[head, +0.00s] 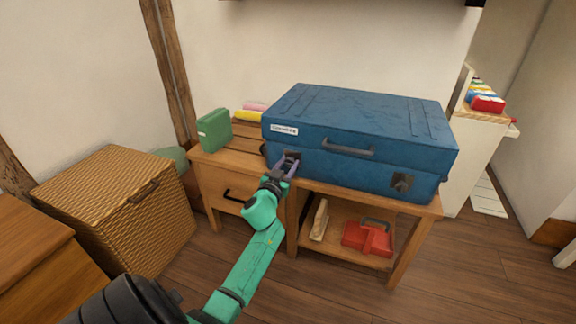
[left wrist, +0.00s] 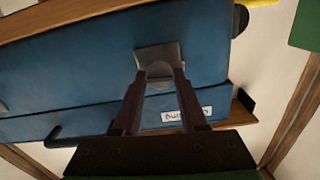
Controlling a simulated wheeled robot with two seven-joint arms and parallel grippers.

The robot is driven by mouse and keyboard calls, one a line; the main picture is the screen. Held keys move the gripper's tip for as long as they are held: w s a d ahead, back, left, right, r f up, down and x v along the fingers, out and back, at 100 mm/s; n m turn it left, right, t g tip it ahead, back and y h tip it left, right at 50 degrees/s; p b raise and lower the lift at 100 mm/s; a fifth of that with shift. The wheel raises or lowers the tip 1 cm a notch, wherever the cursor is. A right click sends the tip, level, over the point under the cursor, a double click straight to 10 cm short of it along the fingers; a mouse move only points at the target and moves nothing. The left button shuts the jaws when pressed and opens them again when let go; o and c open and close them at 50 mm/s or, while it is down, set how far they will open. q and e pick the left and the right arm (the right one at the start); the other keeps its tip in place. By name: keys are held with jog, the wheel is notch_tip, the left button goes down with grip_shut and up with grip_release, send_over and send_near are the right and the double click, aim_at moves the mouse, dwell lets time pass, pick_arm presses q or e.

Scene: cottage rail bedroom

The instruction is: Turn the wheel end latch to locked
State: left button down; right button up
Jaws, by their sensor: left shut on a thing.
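A blue suitcase (head: 365,120) lies flat on a wooden bench, its front side facing me. The wheel end latch (head: 292,154) is a grey metal plate with a small turning piece, at the left of the front, near a dark wheel (head: 264,150). My left gripper (head: 287,168) is at this latch, shut on its turning piece. In the left wrist view both fingers of my left gripper (left wrist: 161,76) flank the turning piece below the latch plate (left wrist: 160,54). The fingers partly hide it, and I cannot tell its exact angle. My right gripper is not in view.
A second latch (head: 402,182) and a handle (head: 349,149) are on the suitcase front. A green box (head: 214,130) stands on the bench (head: 213,157), left of the suitcase. A wicker hamper (head: 120,205) stands left; a red item (head: 368,238) lies on the lower shelf. Floor in front is clear.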

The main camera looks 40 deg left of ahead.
pick_arm(q)
jog(key=m, duration=0.3)
jog(key=shift+f, duration=0.1)
jog(key=m, duration=0.3)
jog(key=shift+d+m, duration=0.1)
jog(key=shift+m, duration=0.3)
jog(key=m, duration=0.2)
jog(key=shift+f+m+b, duration=0.1)
jog(key=shift+m+b, duration=0.3)
jog(key=m, duration=0.3)
jog(key=shift+m+b, duration=0.3)
jog(key=shift+f+m+b, duration=0.1)
jog(key=shift+m+b, duration=0.2)
jog(key=shift+m, duration=1.5)
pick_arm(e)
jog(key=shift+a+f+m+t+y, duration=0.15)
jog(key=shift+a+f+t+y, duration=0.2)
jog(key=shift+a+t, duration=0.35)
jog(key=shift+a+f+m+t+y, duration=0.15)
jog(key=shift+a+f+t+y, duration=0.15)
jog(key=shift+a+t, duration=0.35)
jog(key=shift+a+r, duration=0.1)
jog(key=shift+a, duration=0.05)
pick_arm(q)
jog(key=shift+c, duration=2.4)
grip_release()
